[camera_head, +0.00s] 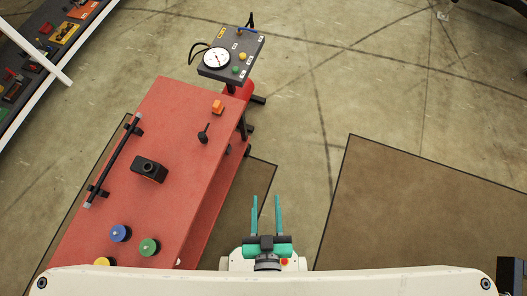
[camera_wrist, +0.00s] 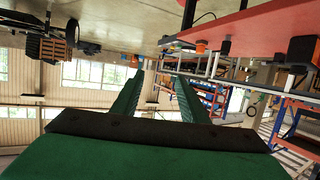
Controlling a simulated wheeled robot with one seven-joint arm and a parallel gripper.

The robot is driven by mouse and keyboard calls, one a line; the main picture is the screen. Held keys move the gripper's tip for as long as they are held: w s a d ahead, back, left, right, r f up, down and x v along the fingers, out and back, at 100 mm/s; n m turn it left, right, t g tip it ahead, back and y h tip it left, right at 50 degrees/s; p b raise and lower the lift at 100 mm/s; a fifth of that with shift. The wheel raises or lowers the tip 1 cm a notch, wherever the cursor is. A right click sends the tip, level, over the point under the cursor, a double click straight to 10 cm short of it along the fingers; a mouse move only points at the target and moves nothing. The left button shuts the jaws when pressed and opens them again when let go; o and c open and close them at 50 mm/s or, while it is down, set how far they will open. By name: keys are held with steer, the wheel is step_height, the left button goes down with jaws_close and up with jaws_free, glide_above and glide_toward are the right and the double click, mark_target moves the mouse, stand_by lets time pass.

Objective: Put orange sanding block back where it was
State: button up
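In the head view a small orange block (camera_head: 217,107), which looks like the orange sanding block, sits on the red table (camera_head: 185,185) near its far right corner. A small orange piece (camera_wrist: 201,46) also shows at the edge of the red surface in the wrist view; I cannot tell if it is the same block. My gripper (camera_head: 267,205) is open and empty, with its green fingers apart. It is over the floor to the right of the table's near end, well away from the block. The wrist view shows the two green fingers (camera_wrist: 158,95) with nothing between them.
On the table are a black lever-like piece (camera_head: 204,133), a black block (camera_head: 150,169), a long black bar (camera_head: 116,160), and blue (camera_head: 120,233), green (camera_head: 149,246) and yellow knobs. A gauge panel (camera_head: 232,55) stands beyond the table. Brown mat (camera_head: 430,210) and floor to the right are clear.

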steer(key=shift+m+t, duration=0.3)
steer(key=shift+t, duration=0.2)
steer(key=r, duration=0.1)
steer(key=s+r, duration=0.1)
steer(key=r, duration=0.1)
steer(key=s+r, duration=0.1)
steer(key=r, duration=0.1)
steer(key=shift+s+a+r, duration=0.1)
steer(key=shift+s+a, duration=0.15)
steer(key=shift+a, duration=0.15)
steer(key=shift+c, duration=1.1)
steer(key=shift+s, duration=0.1)
